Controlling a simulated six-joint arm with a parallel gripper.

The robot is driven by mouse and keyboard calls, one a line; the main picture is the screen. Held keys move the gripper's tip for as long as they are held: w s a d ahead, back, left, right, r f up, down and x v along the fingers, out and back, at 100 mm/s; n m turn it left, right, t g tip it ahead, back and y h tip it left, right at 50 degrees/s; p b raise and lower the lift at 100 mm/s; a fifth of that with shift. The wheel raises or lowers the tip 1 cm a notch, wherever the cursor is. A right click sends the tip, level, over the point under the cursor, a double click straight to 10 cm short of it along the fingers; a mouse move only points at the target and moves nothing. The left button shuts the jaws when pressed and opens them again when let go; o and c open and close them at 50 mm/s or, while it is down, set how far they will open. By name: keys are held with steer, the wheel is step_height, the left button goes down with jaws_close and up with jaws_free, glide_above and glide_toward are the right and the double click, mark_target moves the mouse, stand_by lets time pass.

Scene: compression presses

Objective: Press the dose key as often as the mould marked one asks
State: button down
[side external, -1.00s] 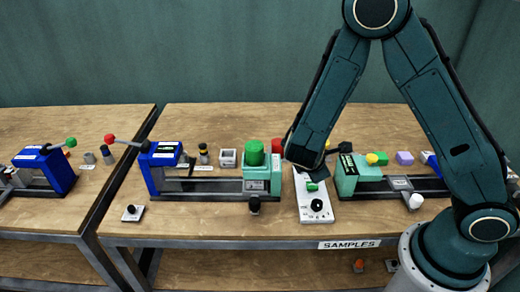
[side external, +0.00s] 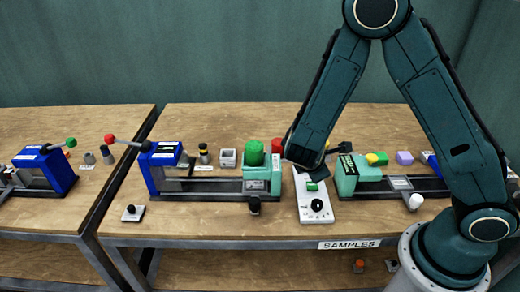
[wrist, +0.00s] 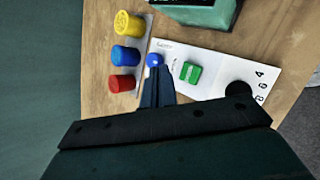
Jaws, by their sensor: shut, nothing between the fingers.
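A white control panel (side external: 306,213) lies on the bench between two presses. In the wrist view the panel (wrist: 207,90) carries a round blue button (wrist: 154,60), a green rocker (wrist: 190,72) and a black knob (wrist: 238,89) with digits beside it. I cannot tell which of these is the dose key. My gripper (wrist: 156,70) is shut and empty, its tips just at the near side of the blue button. Whether they touch it is unclear. In the side view my arm hides the fingertips. No mould marked one can be made out; press labels are too small to read.
A strip with yellow (wrist: 128,24), blue (wrist: 125,55) and red (wrist: 122,83) knobs lies left of the panel. A blue-and-green press (side external: 205,187) with a green cylinder stands left, a green press (side external: 346,174) right.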

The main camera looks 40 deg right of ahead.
mark_target(311, 188)
step_height(311, 188, up, 4)
steer(key=shift+f, duration=0.1)
stand_by(0.4)
steer(key=shift+f, duration=0.1)
steer(key=shift+f, duration=4.3)
steer(key=shift+f, duration=0.95)
steer(key=shift+r, duration=0.15)
stand_by(0.5)
steer(key=shift+r, duration=0.8)
steer(key=shift+r, duration=0.15)
